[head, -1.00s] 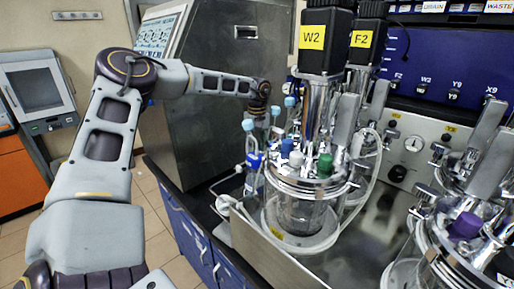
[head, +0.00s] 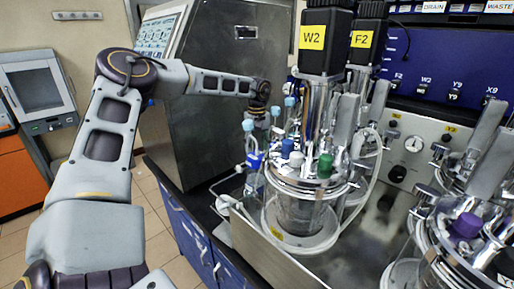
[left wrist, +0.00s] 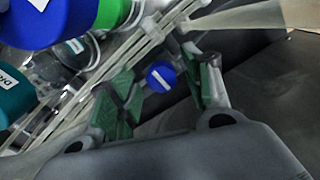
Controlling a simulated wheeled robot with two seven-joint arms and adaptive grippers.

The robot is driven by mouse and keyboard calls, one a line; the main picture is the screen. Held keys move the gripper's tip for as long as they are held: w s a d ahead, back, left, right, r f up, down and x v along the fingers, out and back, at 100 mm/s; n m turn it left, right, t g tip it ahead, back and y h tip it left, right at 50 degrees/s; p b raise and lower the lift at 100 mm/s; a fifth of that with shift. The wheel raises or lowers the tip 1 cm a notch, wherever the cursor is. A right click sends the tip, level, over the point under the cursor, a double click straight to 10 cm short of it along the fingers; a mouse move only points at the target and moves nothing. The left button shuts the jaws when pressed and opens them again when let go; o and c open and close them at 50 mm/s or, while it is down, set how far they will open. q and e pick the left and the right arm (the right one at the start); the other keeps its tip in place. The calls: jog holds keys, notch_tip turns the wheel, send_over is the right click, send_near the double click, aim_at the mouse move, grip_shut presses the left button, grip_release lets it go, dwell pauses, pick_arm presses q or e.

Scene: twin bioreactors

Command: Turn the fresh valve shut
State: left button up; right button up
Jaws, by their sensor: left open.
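A round blue knob (left wrist: 160,77) with a white stripe shows in the left wrist view; it appears to be the fresh valve, but no label on it is readable. My left gripper (left wrist: 166,82) is open, with its green-padded fingers on either side of the knob. A gap shows on both sides, and I cannot tell how deep the knob sits between the fingers. In the head view my left wrist (head: 258,95) reaches behind the blue-capped bottles (head: 252,155), and the fingers are hidden there. My right gripper is not in view.
The W2 reactor vessel (head: 300,215) with tubes stands right of my left wrist, and another vessel (head: 462,240) is at the right edge. A steel cabinet (head: 205,120) stands behind the arm. In the wrist view, pale tubes (left wrist: 95,90) run close beside the left finger.

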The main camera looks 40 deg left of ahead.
aim_at(257, 150)
pick_arm(q)
notch_tip(257, 150, up, 12)
dwell(0.8)
jog(key=shift+f, duration=0.1)
dwell(0.6)
